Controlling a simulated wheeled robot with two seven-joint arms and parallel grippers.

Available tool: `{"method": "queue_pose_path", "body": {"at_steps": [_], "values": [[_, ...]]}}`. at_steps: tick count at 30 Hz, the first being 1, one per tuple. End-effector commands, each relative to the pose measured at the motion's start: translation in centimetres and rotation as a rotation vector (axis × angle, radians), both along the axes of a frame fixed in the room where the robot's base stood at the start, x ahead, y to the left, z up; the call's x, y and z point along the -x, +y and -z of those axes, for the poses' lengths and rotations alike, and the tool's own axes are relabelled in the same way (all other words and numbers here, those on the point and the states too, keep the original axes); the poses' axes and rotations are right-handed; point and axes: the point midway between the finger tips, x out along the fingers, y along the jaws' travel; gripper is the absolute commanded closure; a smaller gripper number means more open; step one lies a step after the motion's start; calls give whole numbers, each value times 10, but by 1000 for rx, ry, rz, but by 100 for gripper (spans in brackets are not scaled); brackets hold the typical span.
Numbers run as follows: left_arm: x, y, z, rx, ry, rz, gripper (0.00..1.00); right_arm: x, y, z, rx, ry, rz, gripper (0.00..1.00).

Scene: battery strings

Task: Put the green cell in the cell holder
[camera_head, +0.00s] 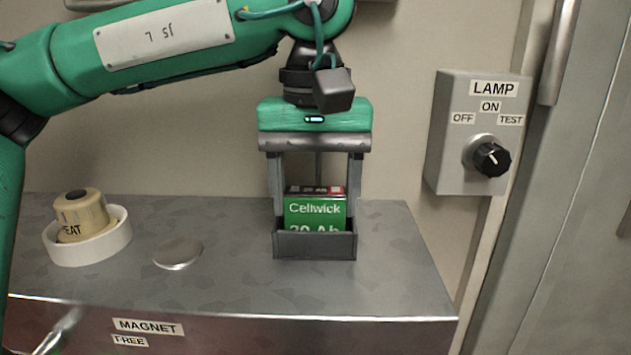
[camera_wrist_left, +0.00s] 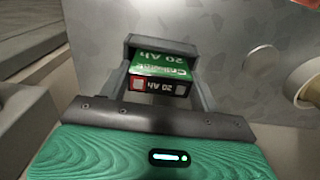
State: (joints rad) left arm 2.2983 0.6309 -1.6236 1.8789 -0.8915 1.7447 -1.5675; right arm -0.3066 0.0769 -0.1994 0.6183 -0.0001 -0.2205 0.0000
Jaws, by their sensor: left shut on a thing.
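The green cell (camera_head: 315,212), marked Cellwick 20 Ah, stands upright with its lower part inside the dark grey cell holder (camera_head: 315,246) on the metal cabinet top. The holder's front wall hides the cell's bottom, so I cannot tell if it rests on the floor of the holder. My left gripper (camera_head: 315,218) points down from above, with one finger on each side of the cell, and is shut on it. In the left wrist view the cell (camera_wrist_left: 160,75) shows between the fingers, with the holder (camera_wrist_left: 160,43) around its far end. My right gripper is not in view.
A beige knob-like piece (camera_head: 82,215) sits in a white ring (camera_head: 90,243) on the left of the cabinet top (camera_head: 220,285). A flat metal disc (camera_head: 177,253) lies beside it. A lamp switch box (camera_head: 480,130) is on the wall at right.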

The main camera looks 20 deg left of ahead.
Motion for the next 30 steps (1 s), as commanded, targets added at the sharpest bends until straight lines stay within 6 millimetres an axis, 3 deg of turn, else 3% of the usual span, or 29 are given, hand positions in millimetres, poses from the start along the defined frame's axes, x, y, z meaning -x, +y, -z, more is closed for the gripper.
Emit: {"method": "queue_pose_path", "body": {"at_steps": [10, 11, 13, 14, 26, 30], "values": [[0, 0, 5, 2, -1, 0, 67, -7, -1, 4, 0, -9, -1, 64], [0, 0, 3, 1, 0, 0, 31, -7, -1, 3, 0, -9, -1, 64], [0, 0, 3, 1, 0, 0, 17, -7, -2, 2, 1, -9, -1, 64], [0, 0, 3, 1, 0, 0, 15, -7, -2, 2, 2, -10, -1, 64], [-1, -1, -3, 1, -2, 0, 15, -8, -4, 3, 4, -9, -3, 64], [-1, -1, -24, 4, -4, 0, 15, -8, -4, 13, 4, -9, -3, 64]]}}
